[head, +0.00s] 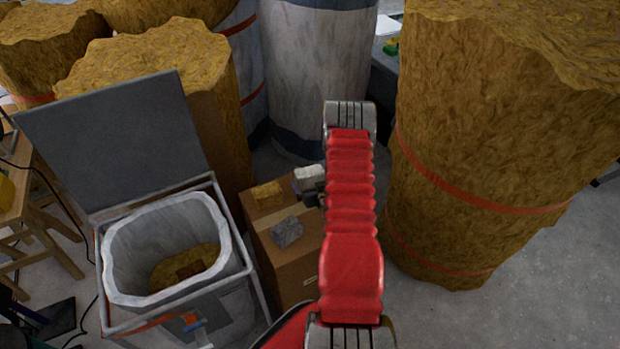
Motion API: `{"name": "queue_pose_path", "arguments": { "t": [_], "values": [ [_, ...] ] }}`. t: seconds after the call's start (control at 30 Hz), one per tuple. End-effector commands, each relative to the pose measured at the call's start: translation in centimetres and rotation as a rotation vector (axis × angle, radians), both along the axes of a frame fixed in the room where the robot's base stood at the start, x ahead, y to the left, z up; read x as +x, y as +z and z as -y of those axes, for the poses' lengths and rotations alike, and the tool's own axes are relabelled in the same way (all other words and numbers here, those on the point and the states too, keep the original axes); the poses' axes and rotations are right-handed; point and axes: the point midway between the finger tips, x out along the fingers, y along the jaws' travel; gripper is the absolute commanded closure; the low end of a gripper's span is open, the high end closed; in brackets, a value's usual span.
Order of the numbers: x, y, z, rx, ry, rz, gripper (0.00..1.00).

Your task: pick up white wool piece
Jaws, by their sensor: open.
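The white wool piece (308,176) lies at the back right of the top of a cardboard box (262,225). My gripper (313,194) shows as a small dark shape just in front of the white piece, close to it in the picture. It is open, with nothing seen in it. My red-sleeved arm hides much of the gripper and the box's right side. I cannot tell whether the fingers touch the piece.
A yellow-brown wool piece (267,194) and a grey piece (287,232) share the box top. Left stands an open-lidded container (110,262) with a white liner. Large wool rolls (500,140) stand right and behind. Bare floor (480,315) shows at lower right.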

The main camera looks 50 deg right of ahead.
Motion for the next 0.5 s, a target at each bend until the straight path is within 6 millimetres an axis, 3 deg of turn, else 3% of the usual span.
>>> {"name": "queue_pose_path", "arguments": {
  "t": [0.2, 0.5],
  "values": [
    [2.2, -1.1, 1.1, 0.000, 0.001, 0.000, 0.00],
    [2.8, -1.3, 1.4, 0.000, 0.000, 0.000, 0.00]
  ]
}}
